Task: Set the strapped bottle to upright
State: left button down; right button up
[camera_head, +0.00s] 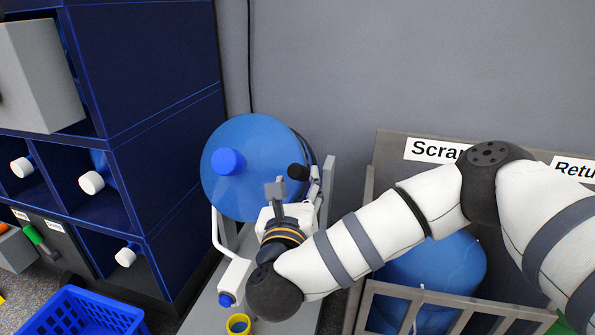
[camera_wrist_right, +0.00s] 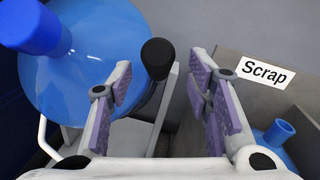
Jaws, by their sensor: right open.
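The strapped bottle (camera_head: 250,150) is a big blue bottle lying tilted in a grey stand, its blue cap (camera_head: 228,162) facing me. It also shows at the left of the right wrist view (camera_wrist_right: 85,75). A dark strap shows at its right edge in the head view. A black knob (camera_head: 297,172) stands at the bottle's right side; it also shows in the right wrist view (camera_wrist_right: 158,58). My right gripper (camera_head: 296,190) is open, its fingers on either side of the knob's line, with no clear contact. My left gripper is not in view.
A grey bin (camera_head: 388,146) labelled Scrap, holding a blue bottle (camera_head: 440,262), stands at the right, partly behind my right arm. A dark blue shelf (camera_head: 150,75) with white-capped bottles stands at the left. A blue basket (camera_head: 85,312) and a yellow ring (camera_head: 238,324) are at the front.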

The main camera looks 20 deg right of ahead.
aim_at(269, 171)
jog(key=b+x, duration=0.1)
jog(key=x, duration=0.2)
jog(key=b+x, duration=0.1)
jog(key=x, duration=0.3)
jog(key=shift+w+d+f, duration=0.1)
jog(key=shift+w+f, duration=0.15)
jog(key=shift+w+d+r, duration=0.1)
jog(key=shift+w+d, duration=0.1)
jog(key=shift+w, duration=0.3)
grip_shut()
